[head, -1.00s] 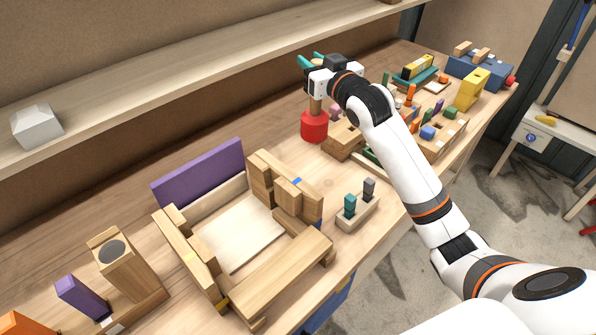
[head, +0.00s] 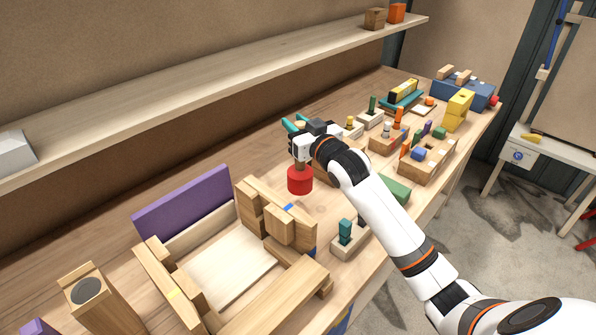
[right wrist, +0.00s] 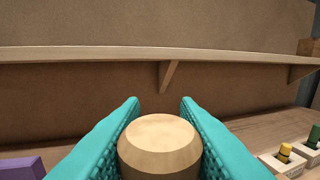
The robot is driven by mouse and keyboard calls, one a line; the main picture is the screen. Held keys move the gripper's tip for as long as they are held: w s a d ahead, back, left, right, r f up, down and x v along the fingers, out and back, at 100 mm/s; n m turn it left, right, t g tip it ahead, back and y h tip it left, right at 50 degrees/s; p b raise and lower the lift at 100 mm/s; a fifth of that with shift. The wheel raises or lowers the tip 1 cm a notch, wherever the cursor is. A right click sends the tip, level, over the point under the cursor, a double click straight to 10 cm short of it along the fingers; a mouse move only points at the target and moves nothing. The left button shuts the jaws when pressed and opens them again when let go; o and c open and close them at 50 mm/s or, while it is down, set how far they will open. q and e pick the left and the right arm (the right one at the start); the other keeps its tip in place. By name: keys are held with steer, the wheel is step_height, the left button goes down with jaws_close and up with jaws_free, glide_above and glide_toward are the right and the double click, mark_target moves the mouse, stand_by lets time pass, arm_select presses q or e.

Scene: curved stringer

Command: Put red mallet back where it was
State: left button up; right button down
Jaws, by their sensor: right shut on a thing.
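The red mallet hangs head down, its red head (head: 300,180) close above or on the wooden bench; I cannot tell if it touches. My right gripper (head: 294,125) is shut on its wooden handle, teal fingers on either side. In the right wrist view the round handle end (right wrist: 160,145) sits between the teal fingers (right wrist: 160,128). The mallet is just behind the wooden fixture with blocks (head: 277,222). A wooden block beside the mallet is partly hidden by my gripper. My left gripper is not in view.
A purple board (head: 185,204) stands at the fixture's back. A small stand with a teal peg (head: 345,231) is right of it. Several peg blocks and a blue box (head: 462,93) fill the far bench. A long shelf (head: 220,80) runs along the wall. Bare bench lies behind the mallet.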

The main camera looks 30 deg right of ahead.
step_height(320, 180, down, 6)
steer(key=shift+f+p, duration=0.25)
steer(key=shift+p, duration=0.05)
steer(key=c, duration=1.1)
jaws_free()
steer(key=shift+f, duration=0.1)
steer(key=shift+s, duration=0.4)
steer(key=s+b, duration=0.2)
steer(key=s, duration=0.9)
steer(key=shift+d, duration=0.45)
steer(key=shift+s, duration=0.1)
